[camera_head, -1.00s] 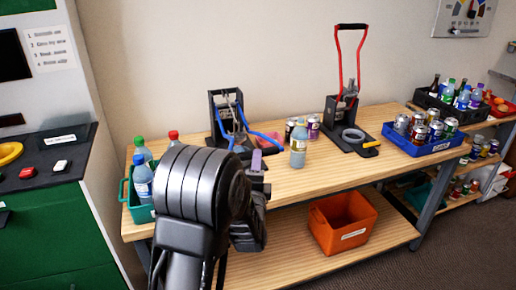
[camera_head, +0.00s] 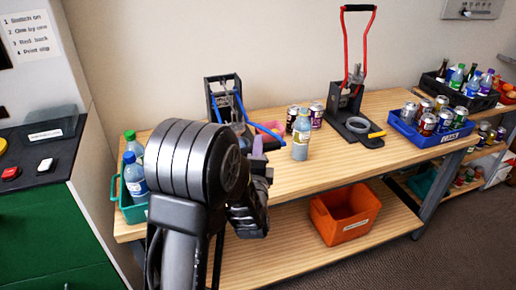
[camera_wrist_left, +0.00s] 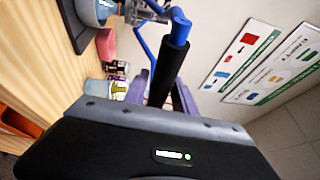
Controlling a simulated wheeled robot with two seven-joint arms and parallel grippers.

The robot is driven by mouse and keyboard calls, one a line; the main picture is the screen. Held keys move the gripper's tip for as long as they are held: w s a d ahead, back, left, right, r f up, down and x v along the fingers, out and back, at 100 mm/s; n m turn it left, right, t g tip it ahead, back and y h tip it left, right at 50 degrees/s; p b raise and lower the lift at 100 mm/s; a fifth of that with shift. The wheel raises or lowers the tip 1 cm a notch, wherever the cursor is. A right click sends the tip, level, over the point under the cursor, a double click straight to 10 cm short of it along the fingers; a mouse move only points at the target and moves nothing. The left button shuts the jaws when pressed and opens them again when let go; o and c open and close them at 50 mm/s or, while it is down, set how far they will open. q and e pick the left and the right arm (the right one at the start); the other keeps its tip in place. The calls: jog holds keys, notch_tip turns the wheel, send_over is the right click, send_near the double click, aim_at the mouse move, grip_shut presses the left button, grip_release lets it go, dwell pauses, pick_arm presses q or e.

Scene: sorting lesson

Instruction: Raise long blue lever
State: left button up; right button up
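The long blue lever (camera_head: 241,108) belongs to a dark press on the left part of the wooden bench. It slopes down toward the front, and my arm hides part of it. In the left wrist view, the blue lever (camera_wrist_left: 179,30) ends in a black grip (camera_wrist_left: 163,75). My left gripper (camera_head: 258,155) is just in front of the press. In the wrist view, its purple fingers (camera_wrist_left: 158,98) stand on either side of the black grip and look apart. Whether they touch it is unclear. My right gripper is not in view.
A press with a raised red lever (camera_head: 364,50) stands to the right. A bottle (camera_head: 301,135) and cans stand between the presses. A teal crate (camera_head: 131,211) of bottles is at the left end, a blue crate (camera_head: 432,139) of cans at the right. An orange bin (camera_head: 345,229) sits below.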

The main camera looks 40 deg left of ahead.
pick_arm(q)
grip_shut()
dwell(1.0)
